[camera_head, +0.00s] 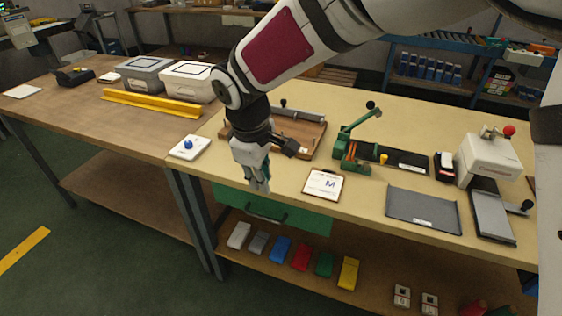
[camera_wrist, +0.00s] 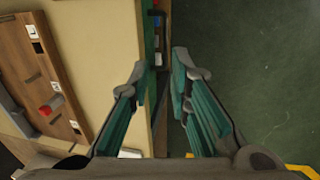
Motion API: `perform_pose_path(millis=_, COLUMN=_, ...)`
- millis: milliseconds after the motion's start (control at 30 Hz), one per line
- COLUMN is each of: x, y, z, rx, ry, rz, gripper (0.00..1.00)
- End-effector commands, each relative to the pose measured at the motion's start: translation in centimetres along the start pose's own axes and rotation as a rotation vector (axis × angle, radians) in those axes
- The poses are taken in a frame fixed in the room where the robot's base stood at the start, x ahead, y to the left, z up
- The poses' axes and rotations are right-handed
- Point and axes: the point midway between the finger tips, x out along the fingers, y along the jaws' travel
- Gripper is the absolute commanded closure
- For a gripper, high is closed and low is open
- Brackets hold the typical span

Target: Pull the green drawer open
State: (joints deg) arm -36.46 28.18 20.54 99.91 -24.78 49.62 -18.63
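The green drawer (camera_head: 310,221) is under the front edge of the right-hand table and looks shut, its front below the tabletop. Its dark bar handle (camera_head: 266,215) is on the front, just below my gripper. My gripper (camera_head: 262,188) points down at the table's front edge, in front of the drawer's upper left part.
A card marked M (camera_head: 323,185) lies on the tabletop right of my gripper. A green lever press (camera_head: 355,145) and a wooden board (camera_head: 300,135) stand behind. A shelf (camera_head: 380,293) below holds several coloured packs. The floor in front (camera_head: 110,260) is clear.

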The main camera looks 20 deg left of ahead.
Motion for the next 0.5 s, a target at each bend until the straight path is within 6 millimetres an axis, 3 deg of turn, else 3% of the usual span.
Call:
perform_pose_path(millis=200, x=-2.4, y=1.0, z=2.5, rx=0.068, ry=-0.006, rz=0.016, gripper=0.82)
perform_pose_path(millis=500, x=-3.6, y=1.5, z=4.0, rx=0.109, ry=-0.009, rz=0.024, gripper=0.82)
